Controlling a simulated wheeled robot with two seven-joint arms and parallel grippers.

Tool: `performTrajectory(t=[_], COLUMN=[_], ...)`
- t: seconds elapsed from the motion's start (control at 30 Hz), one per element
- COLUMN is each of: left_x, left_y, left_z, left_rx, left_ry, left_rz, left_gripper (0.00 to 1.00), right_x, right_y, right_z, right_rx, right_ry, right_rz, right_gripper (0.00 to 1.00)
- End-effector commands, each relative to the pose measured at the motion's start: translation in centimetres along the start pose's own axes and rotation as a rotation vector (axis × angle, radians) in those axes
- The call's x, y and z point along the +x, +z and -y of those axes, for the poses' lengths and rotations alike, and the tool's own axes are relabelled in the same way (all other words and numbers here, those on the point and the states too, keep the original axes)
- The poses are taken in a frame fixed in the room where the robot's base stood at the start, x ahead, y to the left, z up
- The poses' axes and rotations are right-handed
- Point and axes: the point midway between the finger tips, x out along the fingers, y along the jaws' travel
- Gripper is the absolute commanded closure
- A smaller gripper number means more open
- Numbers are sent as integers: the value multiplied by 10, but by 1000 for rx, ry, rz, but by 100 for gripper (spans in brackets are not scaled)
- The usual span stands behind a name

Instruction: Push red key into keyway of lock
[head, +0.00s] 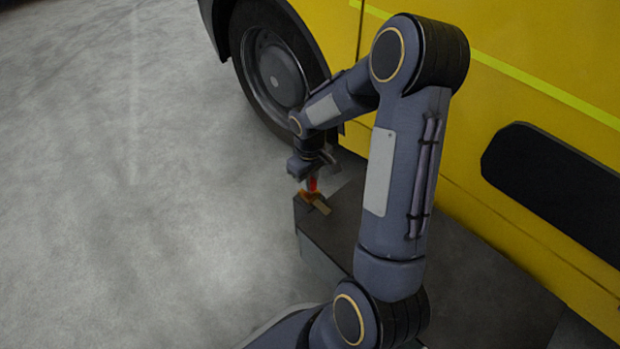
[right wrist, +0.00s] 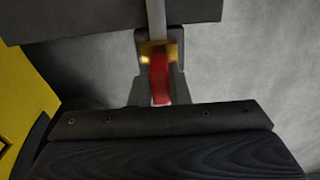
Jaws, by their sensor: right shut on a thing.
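The red key (right wrist: 160,82) is in my right gripper (right wrist: 152,90), between its fingers in the right wrist view. In the head view the red key (head: 312,184) shows as a small red spot under my right gripper (head: 312,172). In the right wrist view the brass lock (right wrist: 158,51) is right at the key's far end. I cannot tell whether the key is inside the keyway. My left gripper is out of view.
The dark bench (head: 450,290) stands along the yellow vehicle (head: 540,50). A wheel (head: 272,72) is behind my right arm. A small tan piece (head: 321,207) lies beside the lock. The grey floor (head: 130,200) on the left is clear.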

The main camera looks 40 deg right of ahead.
Motion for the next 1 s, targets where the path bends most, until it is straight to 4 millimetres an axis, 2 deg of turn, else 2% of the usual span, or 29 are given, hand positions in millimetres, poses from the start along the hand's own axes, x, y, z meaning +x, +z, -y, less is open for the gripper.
performTrajectory(t=[0.63,0.83,0.87,1.0], left_x=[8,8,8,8], left_y=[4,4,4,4], left_z=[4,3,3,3], left_rx=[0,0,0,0], left_ry=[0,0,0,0], left_rz=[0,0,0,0], left_gripper=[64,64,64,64], right_x=[14,13,13,13], right_y=[0,0,0,0], right_z=[0,0,0,0], right_rx=[0,0,0,0], right_ry=[0,0,0,0], right_rz=[1,0,0,0], right_gripper=[100,100,83,65])
